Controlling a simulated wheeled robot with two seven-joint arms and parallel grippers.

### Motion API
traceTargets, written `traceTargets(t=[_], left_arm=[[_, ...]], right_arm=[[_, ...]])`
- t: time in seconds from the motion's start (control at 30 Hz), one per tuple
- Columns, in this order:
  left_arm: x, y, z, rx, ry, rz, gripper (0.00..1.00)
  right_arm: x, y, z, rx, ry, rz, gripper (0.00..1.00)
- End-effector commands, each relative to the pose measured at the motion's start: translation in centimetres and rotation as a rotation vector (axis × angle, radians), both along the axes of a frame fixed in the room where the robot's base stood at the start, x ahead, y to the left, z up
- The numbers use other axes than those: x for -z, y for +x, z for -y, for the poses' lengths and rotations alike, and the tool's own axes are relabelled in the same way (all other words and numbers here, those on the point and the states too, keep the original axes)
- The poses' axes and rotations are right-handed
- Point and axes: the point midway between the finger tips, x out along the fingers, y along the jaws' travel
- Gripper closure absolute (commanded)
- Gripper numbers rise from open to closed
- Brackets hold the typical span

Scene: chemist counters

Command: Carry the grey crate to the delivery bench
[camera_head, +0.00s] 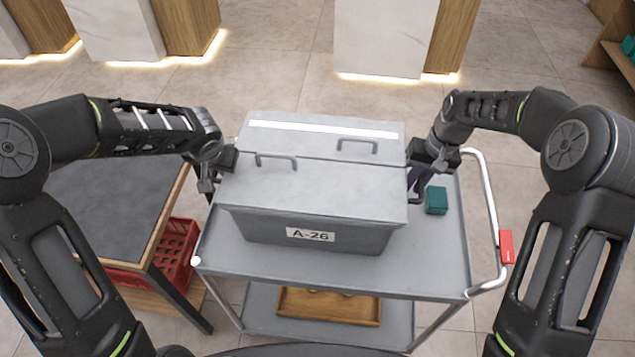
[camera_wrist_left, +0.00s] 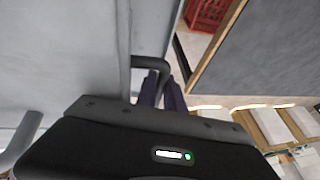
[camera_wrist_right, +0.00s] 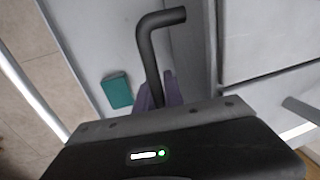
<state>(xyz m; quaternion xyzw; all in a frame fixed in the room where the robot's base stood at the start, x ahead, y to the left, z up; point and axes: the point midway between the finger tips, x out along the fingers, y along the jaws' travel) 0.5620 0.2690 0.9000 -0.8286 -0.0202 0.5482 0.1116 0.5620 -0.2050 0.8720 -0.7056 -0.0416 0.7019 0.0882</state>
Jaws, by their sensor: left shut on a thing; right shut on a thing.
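The grey crate (camera_head: 315,205) has a closed lid with two handles and a label reading A-26. It is over the top deck of a grey trolley (camera_head: 270,270); I cannot tell whether it touches the deck. My left gripper (camera_head: 218,172) is shut on the crate's left side handle, a dark bent bar that shows in the left wrist view (camera_wrist_left: 151,64). My right gripper (camera_head: 418,178) is shut on the right side handle, which shows in the right wrist view (camera_wrist_right: 150,50). I cannot tell which surface is the delivery bench.
A small teal box (camera_head: 436,200) sits on the trolley right of the crate. The trolley has a push bar (camera_head: 488,200) and a wooden tray (camera_head: 330,304) below. A dark-topped table (camera_head: 110,200) stands left, with a red crate (camera_head: 178,252) under it. Lit white counters (camera_head: 385,35) stand beyond open floor.

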Motion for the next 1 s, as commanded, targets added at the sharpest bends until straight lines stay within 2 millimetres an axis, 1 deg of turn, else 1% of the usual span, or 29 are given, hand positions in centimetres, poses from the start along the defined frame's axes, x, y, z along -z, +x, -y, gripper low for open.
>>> traceTargets(t=[0.3, 0.33, 0.57, 0.77, 1.0], left_arm=[[-0.1, 0.0, 0.0, 0.000, 0.001, 0.001, 1.00], [-0.4, 0.2, 0.0, 0.001, 0.000, 0.007, 1.00], [-0.8, 0.2, 0.0, 0.001, 0.000, 0.006, 1.00], [-2.2, 0.2, 0.0, 0.001, 0.000, 0.006, 1.00], [-4.2, 0.2, 0.0, 0.001, 0.000, 0.005, 1.00]], right_arm=[[-0.1, 0.1, 0.0, 0.001, 0.000, 0.003, 1.00], [-0.4, 0.2, 0.0, 0.000, 0.002, 0.007, 1.00], [-0.8, 0.2, 0.0, 0.000, 0.001, 0.007, 1.00], [-2.2, 0.2, 0.0, 0.000, 0.001, 0.006, 1.00], [-4.2, 0.2, 0.0, 0.000, 0.001, 0.006, 1.00]])
